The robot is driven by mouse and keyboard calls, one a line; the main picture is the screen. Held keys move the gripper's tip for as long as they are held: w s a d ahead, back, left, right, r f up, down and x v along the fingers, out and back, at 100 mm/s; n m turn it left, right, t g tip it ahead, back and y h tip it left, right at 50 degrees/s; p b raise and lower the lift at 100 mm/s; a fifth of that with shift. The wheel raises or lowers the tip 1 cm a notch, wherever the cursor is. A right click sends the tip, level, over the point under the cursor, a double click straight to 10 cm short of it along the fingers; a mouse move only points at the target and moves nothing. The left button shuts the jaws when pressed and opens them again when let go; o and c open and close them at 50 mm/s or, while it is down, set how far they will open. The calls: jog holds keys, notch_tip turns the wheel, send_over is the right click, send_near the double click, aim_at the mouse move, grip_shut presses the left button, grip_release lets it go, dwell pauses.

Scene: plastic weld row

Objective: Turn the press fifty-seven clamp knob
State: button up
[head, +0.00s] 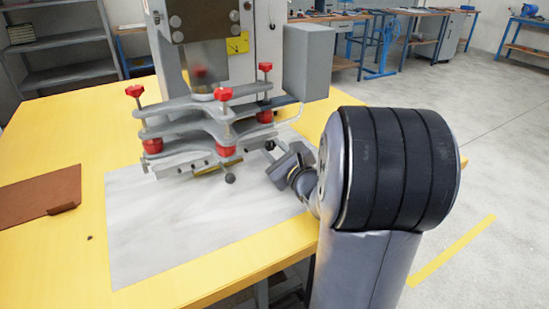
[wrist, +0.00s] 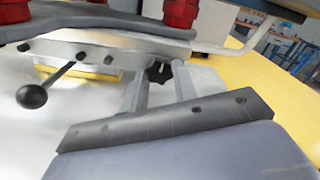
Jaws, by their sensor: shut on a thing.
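The press (head: 208,110) stands on a yellow table, with red knobs on its stacked grey plates. A small black clamp knob (wrist: 158,73) sits at the side of the lower plate holder in the wrist view. My gripper (wrist: 160,77) has its two grey fingers on either side of this knob and is shut on it. The fingers partly hide the knob. In the head view my gripper (head: 280,156) is at the press's right side, and the knob is hard to make out there. No press number is readable.
A lever with a black ball (wrist: 32,96) sticks out left of my gripper; the ball also shows in the head view (head: 230,179). A grey box (head: 308,62) is on the press's right. A brown sheet (head: 38,197) lies at left. The table's front is clear.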

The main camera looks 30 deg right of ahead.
jog(key=shift+n, duration=0.3)
jog(key=o, duration=1)
jog(key=shift+c, duration=0.2)
jog(key=s, duration=0.5)
jog(key=s+p, duration=0.1)
jog(key=s, duration=0.4)
jog(key=shift+s+d, duration=0.2)
jog(key=shift+s, duration=0.2)
jog(key=shift+w, duration=0.1)
